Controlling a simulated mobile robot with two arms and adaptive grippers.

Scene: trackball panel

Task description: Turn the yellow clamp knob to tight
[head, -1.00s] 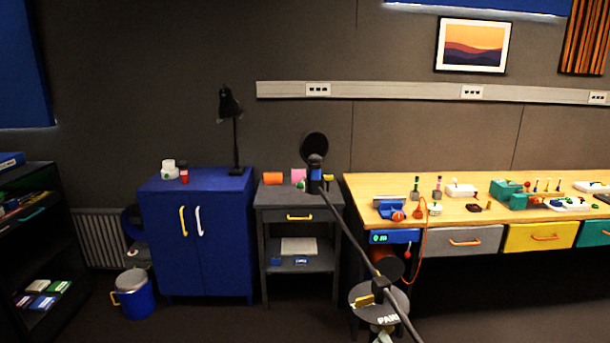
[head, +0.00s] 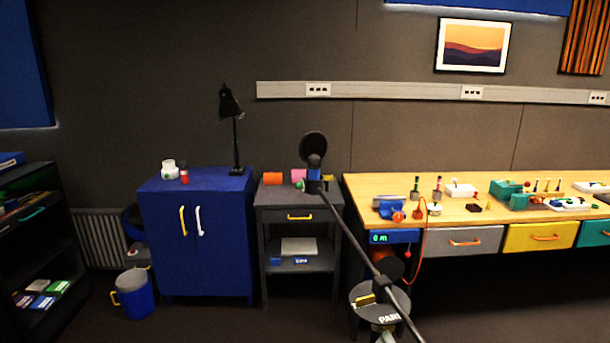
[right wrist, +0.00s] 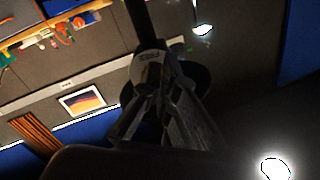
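In the head view a grey round plate (head: 399,303) marked with letters like PARK stands low in front of me. A small yellow piece (head: 363,300) lies on its left part; it looks like the clamp knob, but its setting cannot be read. My right gripper (right wrist: 163,90) fills the middle of the right wrist view, its dark fingers reaching towards a grey labelled part (right wrist: 151,56) and a black rounded shape. Whether the fingers touch or grip anything is hidden in the dark. The yellow knob does not show in the wrist view. My left gripper is not in view.
A thin black pole (head: 352,238) slants across the front of the head view. A wooden bench (head: 460,211) with small items and coloured drawers stands at the right. A grey side table (head: 276,202) and a blue cabinet (head: 218,190) stand left of it. Open floor lies in front.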

